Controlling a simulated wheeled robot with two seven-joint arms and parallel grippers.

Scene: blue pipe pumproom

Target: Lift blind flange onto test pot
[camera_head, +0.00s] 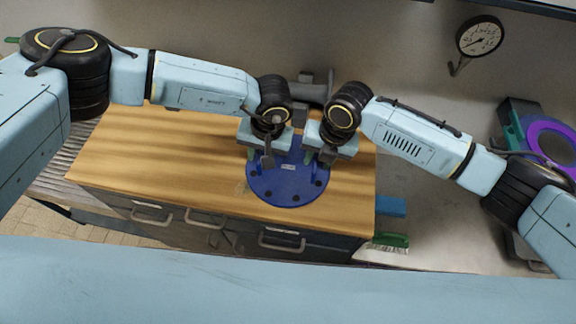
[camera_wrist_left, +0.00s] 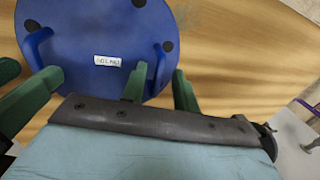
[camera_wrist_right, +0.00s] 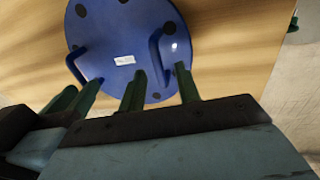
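The blue blind flange (camera_head: 288,190) lies flat on the wooden bench top, with dark bolt holes, a white label and two raised blue handles. My left gripper (camera_head: 268,160) is low over its left side. In the left wrist view its green fingers (camera_wrist_left: 160,88) stand apart on either side of a handle (camera_wrist_left: 158,65). My right gripper (camera_head: 322,156) is over the right side. In the right wrist view its fingers (camera_wrist_right: 161,88) stand apart around the other handle (camera_wrist_right: 156,50). A teal body with a purple ring (camera_head: 549,143) at the right edge may be the test pot.
The wooden bench top (camera_head: 130,150) is clear to the left. A grey metal fixture (camera_head: 318,87) stands behind the grippers. A gauge (camera_head: 480,37) is at the upper right. A blue block (camera_head: 391,207) and green brush (camera_head: 389,241) lie right of the bench.

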